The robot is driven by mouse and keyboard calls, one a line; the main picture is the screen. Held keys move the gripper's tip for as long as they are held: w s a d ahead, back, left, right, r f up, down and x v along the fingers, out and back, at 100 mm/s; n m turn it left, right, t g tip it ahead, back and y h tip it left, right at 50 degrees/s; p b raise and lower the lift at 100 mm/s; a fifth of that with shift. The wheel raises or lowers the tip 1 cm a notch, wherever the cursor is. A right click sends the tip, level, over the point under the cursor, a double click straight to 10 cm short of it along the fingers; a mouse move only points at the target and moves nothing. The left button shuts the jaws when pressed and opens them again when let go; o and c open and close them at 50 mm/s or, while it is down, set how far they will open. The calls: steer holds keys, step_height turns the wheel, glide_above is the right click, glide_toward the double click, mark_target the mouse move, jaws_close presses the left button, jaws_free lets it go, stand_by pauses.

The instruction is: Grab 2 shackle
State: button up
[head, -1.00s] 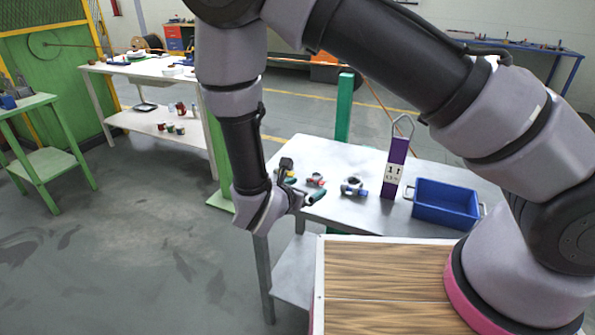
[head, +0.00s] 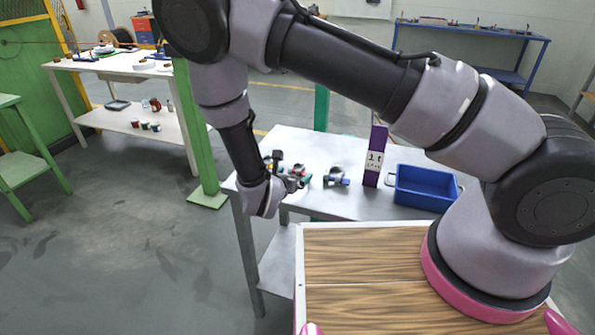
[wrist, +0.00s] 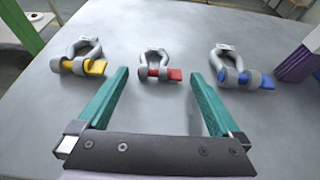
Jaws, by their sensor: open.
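Three grey shackles lie apart in a row on the metal table in the wrist view. The left one has a yellow pin (wrist: 95,67), the middle one a red pin (wrist: 173,75), the right one a blue pin (wrist: 258,80). My gripper (wrist: 159,76) is open and empty, its green fingers pointing at the red-pin shackle, one to each side of its line. In the head view my gripper (head: 296,180) is at the table's left part, beside the blue-pin shackle (head: 335,176). The red-pin shackle (head: 298,169) is partly hidden behind it; the yellow-pin one is mostly hidden.
A purple block (head: 374,157) with a white label stands right of the shackles. A blue bin (head: 425,188) is further right on the metal table (head: 350,208). A green post rises behind the table. A white workbench (head: 110,72) stands at the back left.

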steer(key=shift+w+d+f, duration=0.1)
steer(key=shift+w, duration=0.15)
steer(key=c, duration=1.5)
